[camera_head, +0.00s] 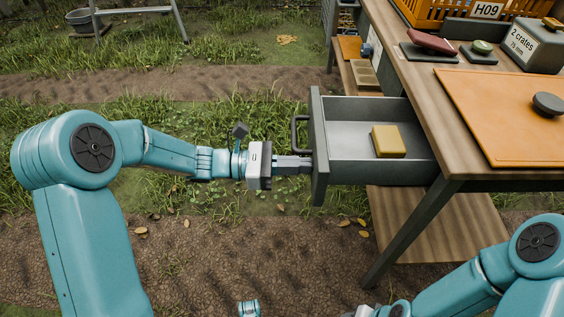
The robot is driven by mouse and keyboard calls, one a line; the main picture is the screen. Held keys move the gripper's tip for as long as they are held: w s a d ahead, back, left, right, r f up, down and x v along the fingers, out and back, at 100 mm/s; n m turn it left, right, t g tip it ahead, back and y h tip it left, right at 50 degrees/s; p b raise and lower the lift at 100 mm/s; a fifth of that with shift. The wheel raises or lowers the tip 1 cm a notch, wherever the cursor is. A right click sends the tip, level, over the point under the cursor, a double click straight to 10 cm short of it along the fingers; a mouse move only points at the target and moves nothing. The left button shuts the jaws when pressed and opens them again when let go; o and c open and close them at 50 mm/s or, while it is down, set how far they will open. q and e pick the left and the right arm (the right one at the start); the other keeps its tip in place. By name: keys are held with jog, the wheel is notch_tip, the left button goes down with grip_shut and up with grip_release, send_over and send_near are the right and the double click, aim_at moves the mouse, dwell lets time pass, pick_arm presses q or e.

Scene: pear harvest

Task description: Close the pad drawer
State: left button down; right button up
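The grey pad drawer (317,150) is pulled out from under the wooden table, on its left side. A yellow pad (388,141) lies inside it, toward the right. A dark loop handle (297,133) is on the drawer's front panel. My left gripper (304,166) points right at the drawer front. Its fingers look closed together, with their tips at the panel just below the handle in the picture. I see nothing between them. My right arm (475,288) is low at the right; its fingers are outside the picture.
The wooden table (412,85) carries an orange crate (428,12), an orange mat (510,105) with a dark round knob (547,104), and a grey box (536,45) marked "2 crates". A lower shelf (432,222) and table leg (405,235) are below the drawer. Grass and soil lie left.

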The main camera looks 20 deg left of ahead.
aim_at(408, 165)
pick_arm(q)
jog(key=x, duration=2.2)
jog(key=shift+d+f, duration=0.1)
jog(key=shift+d, duration=0.15)
jog(key=shift+w+d, duration=0.15)
jog(key=shift+d, duration=0.25)
jog(key=shift+r, duration=0.25)
